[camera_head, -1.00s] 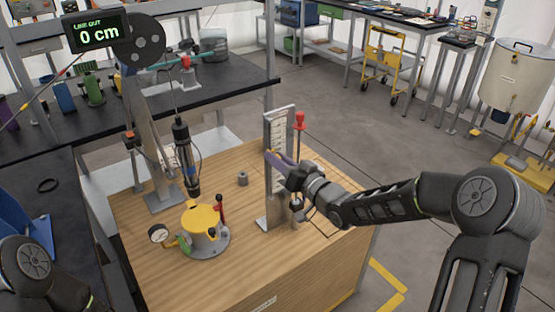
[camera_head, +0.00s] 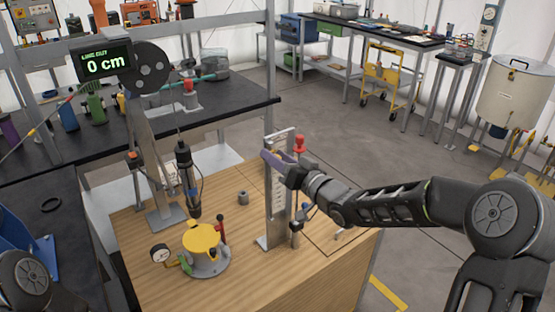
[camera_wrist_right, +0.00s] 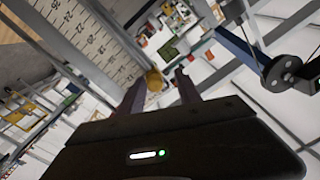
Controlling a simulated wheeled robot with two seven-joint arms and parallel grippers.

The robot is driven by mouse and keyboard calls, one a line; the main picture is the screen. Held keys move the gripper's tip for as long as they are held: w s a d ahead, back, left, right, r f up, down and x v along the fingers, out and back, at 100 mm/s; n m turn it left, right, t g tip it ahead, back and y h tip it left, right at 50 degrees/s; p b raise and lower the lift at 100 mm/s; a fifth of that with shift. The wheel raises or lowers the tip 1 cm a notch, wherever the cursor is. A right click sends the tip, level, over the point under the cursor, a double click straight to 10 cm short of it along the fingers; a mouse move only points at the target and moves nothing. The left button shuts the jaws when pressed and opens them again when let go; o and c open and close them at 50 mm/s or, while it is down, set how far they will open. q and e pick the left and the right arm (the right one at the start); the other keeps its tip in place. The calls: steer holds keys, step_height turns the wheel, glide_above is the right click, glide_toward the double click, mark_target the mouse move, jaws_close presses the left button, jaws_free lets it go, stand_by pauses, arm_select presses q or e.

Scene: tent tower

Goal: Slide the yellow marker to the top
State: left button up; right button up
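The yellow marker (camera_wrist_right: 154,79) is a small rounded knob beside the numbered white scale (camera_wrist_right: 92,45) in the right wrist view. My right gripper (camera_wrist_right: 160,79) is open, with one purple finger on each side of the marker and a visible gap to each; contact does not show. In the head view the right gripper (camera_head: 269,158) is at the upper part of the upright scale stand (camera_head: 278,222), and I cannot make out the marker there. My left gripper is out of view; only part of my left arm shows at the lower left.
The stand is on a wooden table (camera_head: 300,290). A yellow-topped device (camera_head: 201,238) with a gauge, a hanging cylinder (camera_head: 187,180) and a small grey weight (camera_head: 243,197) are to its left. A red knob (camera_head: 299,143) is close by the gripper.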

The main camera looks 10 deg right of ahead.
steer(key=shift+d+f, duration=0.15)
steer(key=shift+s+d, duration=0.1)
steer(key=shift+s, duration=0.1)
steer(key=b+v, duration=0.1)
steer(key=v, duration=0.6)
steer(key=shift+s, duration=0.1)
steer(key=s+f+m+g+h, duration=0.1)
steer(key=s+f+g+h, duration=0.2)
steer(key=f, duration=1)
steer(key=s+f+m+g+h, duration=0.1)
steer(key=s+f+g, duration=0.25)
steer(key=f, duration=0.85)
steer(key=s+a+f+g, duration=0.4)
steer(key=s+a+f, duration=0.2)
steer(key=s+f, duration=0.3)
steer(key=s+a+f+g, duration=0.5)
steer(key=s+f, duration=0.5)
steer(key=s, duration=0.8)
steer(key=shift+s+a+n+y, duration=0.3)
steer(key=shift+a, duration=0.9)
